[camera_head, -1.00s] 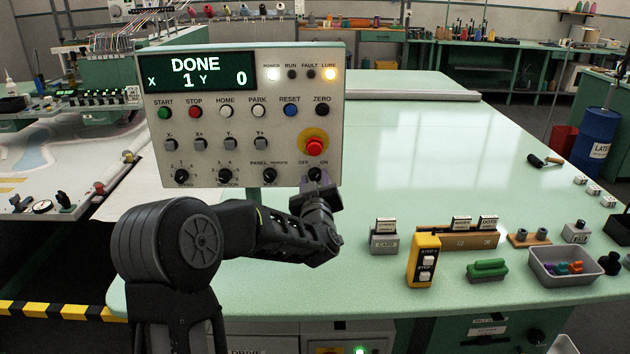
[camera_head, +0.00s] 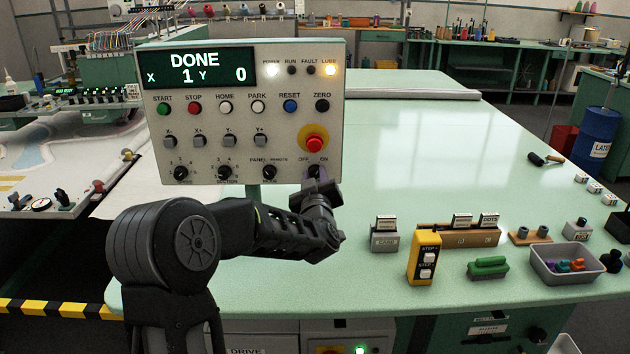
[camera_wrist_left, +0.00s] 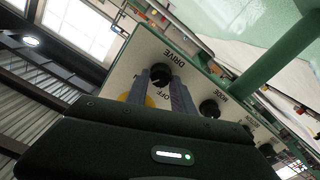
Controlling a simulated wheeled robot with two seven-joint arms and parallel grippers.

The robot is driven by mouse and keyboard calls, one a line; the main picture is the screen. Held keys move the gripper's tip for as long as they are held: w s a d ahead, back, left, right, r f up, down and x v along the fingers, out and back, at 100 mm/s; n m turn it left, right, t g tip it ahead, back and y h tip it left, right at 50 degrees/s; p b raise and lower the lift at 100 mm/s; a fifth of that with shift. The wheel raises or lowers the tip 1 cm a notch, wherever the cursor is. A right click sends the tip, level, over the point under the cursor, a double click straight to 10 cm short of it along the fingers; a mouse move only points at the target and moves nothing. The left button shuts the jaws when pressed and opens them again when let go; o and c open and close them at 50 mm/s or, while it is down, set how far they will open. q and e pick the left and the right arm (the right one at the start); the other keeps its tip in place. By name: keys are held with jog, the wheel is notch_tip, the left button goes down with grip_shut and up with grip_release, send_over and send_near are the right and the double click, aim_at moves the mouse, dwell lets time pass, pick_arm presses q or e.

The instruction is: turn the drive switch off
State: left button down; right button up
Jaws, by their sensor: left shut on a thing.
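The control panel (camera_head: 215,140) stands upright on the table, its screen reading DONE, X 1, Y 0. The drive switch is a black knob at the panel's lower right, under the OFF and ON labels. In the head view my left gripper (camera_head: 317,178) covers most of it. In the left wrist view the drive switch (camera_wrist_left: 160,74) sits between the two fingers of my left gripper (camera_wrist_left: 160,88), which is shut on it. The DRIVE and OFF labels show beside it; I cannot tell which way the knob points. My right gripper is out of view.
The red stop button (camera_head: 315,144) on its yellow base is just above the drive switch. The mode knob (camera_head: 269,172) is to its left. A yellow step box (camera_head: 424,258), a green brush (camera_head: 487,267) and a grey tray (camera_head: 565,277) stand on the table. The table's middle is clear.

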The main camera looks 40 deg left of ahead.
pick_arm(q)
jog(key=shift+f+n+b, duration=0.15)
jog(key=shift+n+b, duration=3.2)
jog(key=shift+b, duration=0.6)
jog(key=shift+f+n+b, duration=0.1)
jog(key=shift+n+b, duration=3.25)
jog(key=shift+b, duration=0.55)
jog(key=c, duration=1.1)
grip_release()
jog(key=shift+s+r, duration=0.1)
jog(key=v, duration=0.7)
jog(key=shift+s+d, duration=0.2)
jog(key=shift+s, duration=0.05)
